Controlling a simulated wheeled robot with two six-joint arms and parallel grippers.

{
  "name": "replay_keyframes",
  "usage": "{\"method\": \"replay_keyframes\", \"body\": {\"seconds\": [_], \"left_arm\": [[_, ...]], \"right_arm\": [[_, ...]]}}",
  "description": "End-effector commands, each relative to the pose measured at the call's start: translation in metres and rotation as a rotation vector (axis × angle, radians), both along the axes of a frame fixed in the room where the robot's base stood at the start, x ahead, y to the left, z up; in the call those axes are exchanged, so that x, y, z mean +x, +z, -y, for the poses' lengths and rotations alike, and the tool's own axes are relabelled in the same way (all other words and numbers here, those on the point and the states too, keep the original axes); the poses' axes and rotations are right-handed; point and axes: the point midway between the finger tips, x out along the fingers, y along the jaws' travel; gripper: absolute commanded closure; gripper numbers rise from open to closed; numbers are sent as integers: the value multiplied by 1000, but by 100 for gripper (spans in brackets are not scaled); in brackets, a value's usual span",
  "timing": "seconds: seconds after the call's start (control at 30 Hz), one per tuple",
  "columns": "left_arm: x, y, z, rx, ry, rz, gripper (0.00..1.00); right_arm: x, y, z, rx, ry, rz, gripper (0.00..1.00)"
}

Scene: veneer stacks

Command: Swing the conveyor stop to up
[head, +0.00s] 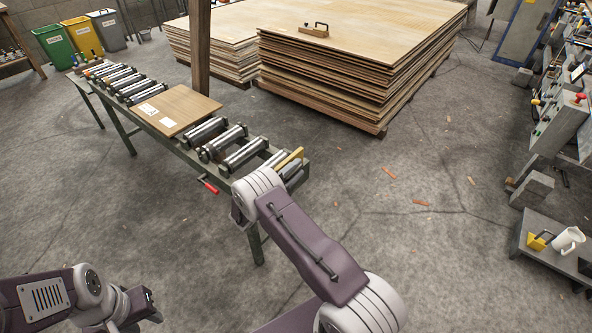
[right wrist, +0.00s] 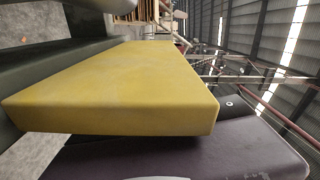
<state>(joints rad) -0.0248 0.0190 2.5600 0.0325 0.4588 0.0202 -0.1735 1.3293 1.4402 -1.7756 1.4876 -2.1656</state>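The yellow bar (head: 289,158), which looks like the conveyor stop, is at the near end of the roller conveyor (head: 176,149). My right arm hides its lower part in the head view. In the right wrist view a broad yellow plate (right wrist: 125,90) fills the middle, very close to the camera. It looks like the same bar. My right gripper is at the conveyor's near end, hidden behind its own wrist in the head view; its fingertips cannot be made out. My left gripper (head: 150,301) is low at the left, away from the conveyor, and its opening is unclear.
A wooden panel (head: 168,109) with labels lies on the rollers. A red-handled lever (head: 209,185) sticks out from the conveyor's near side. A post (head: 200,50) and veneer stacks (head: 345,75) stand behind. A low cart (head: 530,245) is at right. The floor between is mostly clear.

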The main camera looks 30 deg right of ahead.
Motion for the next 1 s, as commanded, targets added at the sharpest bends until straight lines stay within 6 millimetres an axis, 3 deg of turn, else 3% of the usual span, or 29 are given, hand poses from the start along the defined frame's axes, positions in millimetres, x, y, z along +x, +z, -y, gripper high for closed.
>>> {"method": "replay_keyframes", "body": {"seconds": [0.27, 0.5, 0.7, 1.0], "left_arm": [[0, 2, 0, 0, 0, 0, 64], [0, 10, 0, 0, 0, 0, 64], [0, 13, 0, 0, 0, 0, 64], [0, 13, 0, 0, 0, 0, 64]], "right_arm": [[-2, 1, -5, 1, 0, 2, 67], [-20, 2, -53, 0, 5, 0, 67], [-32, 1, -80, 0, 2, 0, 67], [-35, 0, -84, 0, -1, 1, 67]]}}
